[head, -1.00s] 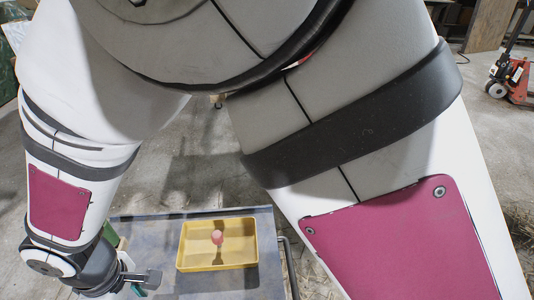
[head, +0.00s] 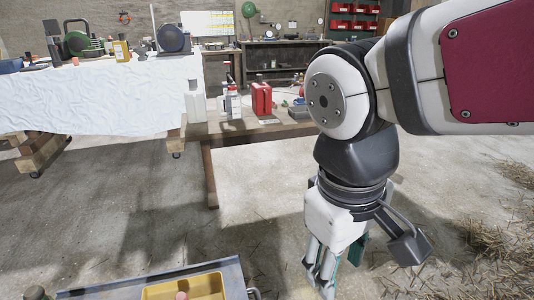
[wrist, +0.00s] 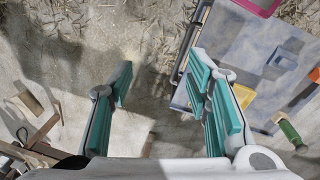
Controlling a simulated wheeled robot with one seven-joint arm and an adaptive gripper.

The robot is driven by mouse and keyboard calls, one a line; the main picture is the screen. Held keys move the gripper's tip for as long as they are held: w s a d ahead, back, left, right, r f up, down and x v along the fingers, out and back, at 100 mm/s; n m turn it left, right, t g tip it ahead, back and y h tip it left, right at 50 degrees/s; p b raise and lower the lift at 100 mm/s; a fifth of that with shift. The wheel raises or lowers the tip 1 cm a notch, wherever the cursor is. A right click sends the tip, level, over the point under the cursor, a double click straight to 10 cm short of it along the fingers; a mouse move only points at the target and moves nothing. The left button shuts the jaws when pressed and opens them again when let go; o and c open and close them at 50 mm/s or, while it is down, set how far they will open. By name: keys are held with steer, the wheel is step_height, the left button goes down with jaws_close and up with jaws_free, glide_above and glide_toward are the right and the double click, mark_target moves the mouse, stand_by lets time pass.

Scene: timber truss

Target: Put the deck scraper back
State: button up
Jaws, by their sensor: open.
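I cannot make out the deck scraper for certain. In the wrist view a green, handle-like cylinder (wrist: 290,132) shows at the right, by the edge of the grey tabletop (wrist: 238,42); I cannot tell whether it belongs to the scraper. My gripper (head: 320,268) hangs pointing down over the concrete floor, to the right of the low table in the head view. In the wrist view its teal-padded fingers (wrist: 160,85) are wide apart, with only floor between them.
A yellow tray (head: 215,288) with a pink object in it is at the bottom of the head view. A wooden bench (head: 238,127) with a red canister (head: 261,99) and white bottles stands behind. A white-draped table (head: 90,95) is at left. Straw lies at right.

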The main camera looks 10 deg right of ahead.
steer(key=s+d+m+y, duration=0.1)
steer(key=s+d+m, duration=0.3)
steer(key=s, duration=0.5)
steer(key=shift+s+d, duration=0.2)
steer(key=shift+d, duration=0.15)
steer(key=shift+r, duration=0.1)
step_height(320, 180, up, 26)
steer(key=t+p, duration=0.3)
steer(key=p, duration=2.1)
steer(key=shift+d+t, duration=0.2)
steer(key=shift+t, duration=0.1)
